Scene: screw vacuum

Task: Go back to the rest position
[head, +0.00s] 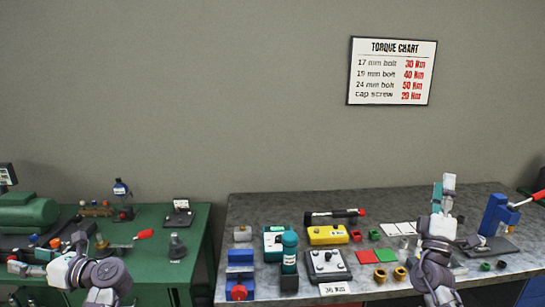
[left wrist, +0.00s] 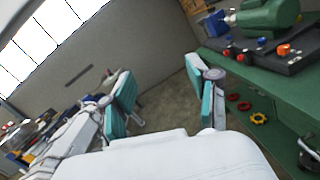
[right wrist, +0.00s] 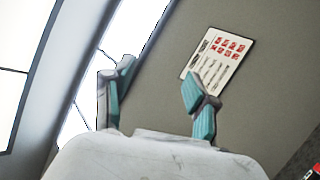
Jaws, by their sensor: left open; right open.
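My left gripper (head: 28,268) is at the lower left of the head view, in front of the green bench. In the left wrist view its two teal-padded fingers (left wrist: 165,100) stand wide apart with nothing between them. My right gripper (head: 445,190) points upward over the right part of the grey workbench. In the right wrist view its fingers (right wrist: 155,100) are spread and empty, with wall and window behind them. Parts of the bench behind the right arm are hidden.
The grey workbench (head: 270,205) holds a blue vise (head: 240,272), a yellow box (head: 327,235), a blue press (head: 497,215) and several small parts. The green bench (head: 198,222) carries a green machine (head: 28,212). A torque chart (head: 392,72) hangs on the wall. A narrow gap separates the benches.

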